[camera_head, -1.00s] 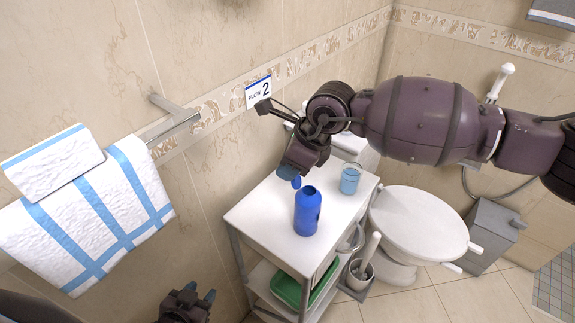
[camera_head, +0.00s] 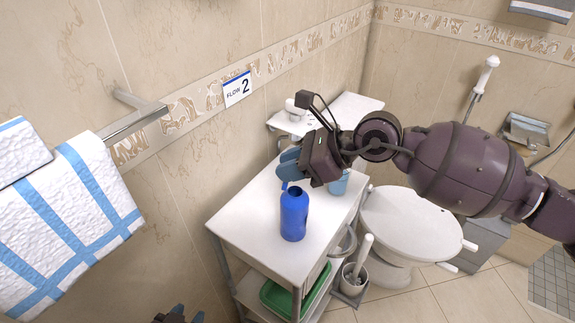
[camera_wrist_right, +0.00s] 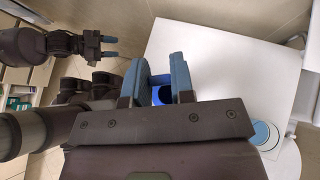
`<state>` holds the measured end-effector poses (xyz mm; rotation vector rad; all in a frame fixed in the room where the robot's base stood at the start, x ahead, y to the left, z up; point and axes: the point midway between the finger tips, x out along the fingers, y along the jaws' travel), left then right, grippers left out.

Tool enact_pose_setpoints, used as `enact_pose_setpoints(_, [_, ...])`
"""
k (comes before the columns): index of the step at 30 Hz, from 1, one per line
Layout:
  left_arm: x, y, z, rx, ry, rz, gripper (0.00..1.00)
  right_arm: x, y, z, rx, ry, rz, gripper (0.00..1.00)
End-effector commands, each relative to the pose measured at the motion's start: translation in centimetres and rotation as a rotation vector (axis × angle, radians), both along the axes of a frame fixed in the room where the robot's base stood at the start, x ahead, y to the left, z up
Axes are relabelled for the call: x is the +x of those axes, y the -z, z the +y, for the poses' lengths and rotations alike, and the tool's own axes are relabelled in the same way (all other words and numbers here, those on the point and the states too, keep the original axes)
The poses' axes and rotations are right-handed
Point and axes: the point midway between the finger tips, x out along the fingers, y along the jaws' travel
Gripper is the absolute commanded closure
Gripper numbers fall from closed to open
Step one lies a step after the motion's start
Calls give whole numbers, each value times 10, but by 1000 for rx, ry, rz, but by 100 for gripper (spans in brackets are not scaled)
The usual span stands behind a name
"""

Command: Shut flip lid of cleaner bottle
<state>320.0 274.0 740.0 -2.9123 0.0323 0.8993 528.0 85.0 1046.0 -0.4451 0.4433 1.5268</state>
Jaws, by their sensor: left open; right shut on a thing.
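The blue cleaner bottle (camera_head: 294,217) stands upright on the white cart top, its dark mouth uncovered in the head view. Its small blue flip lid (camera_head: 285,186) stands up at the left side of the mouth. My right gripper (camera_head: 287,168) is just above and behind the bottle, with its blue-grey fingers shut on the lid. In the right wrist view, blue shows between the fingers (camera_wrist_right: 158,75), and the lid is mostly hidden. My left gripper (camera_head: 180,317) is cut off by the bottom edge; it shows open and empty in the right wrist view (camera_wrist_right: 108,47).
A light-blue cup (camera_head: 340,184) stands right of the bottle, partly behind my right gripper. The white cart (camera_head: 245,225) holds a green tray (camera_head: 278,299) below. The toilet (camera_head: 405,225) and brush holder (camera_head: 353,279) are to the right. The cart top left of the bottle is clear.

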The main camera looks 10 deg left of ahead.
Motion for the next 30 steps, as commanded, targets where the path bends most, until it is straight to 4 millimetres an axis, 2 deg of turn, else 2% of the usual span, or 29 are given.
enact_pose_setpoints(18, [0,-4,1,2,1,-3,57,0,0,1,-24,-1,0,100])
enact_pose_setpoints(25, [-4,2,2,3,-1,10,57,-1,2,1,-28,-1,3,100])
enact_pose_setpoints(26, [-4,2,2,3,-1,10,57,-1,2,1,-28,-1,3,74])
enact_pose_setpoints(30, [-4,2,2,2,-1,9,57,-1,2,1,-27,-1,3,53])
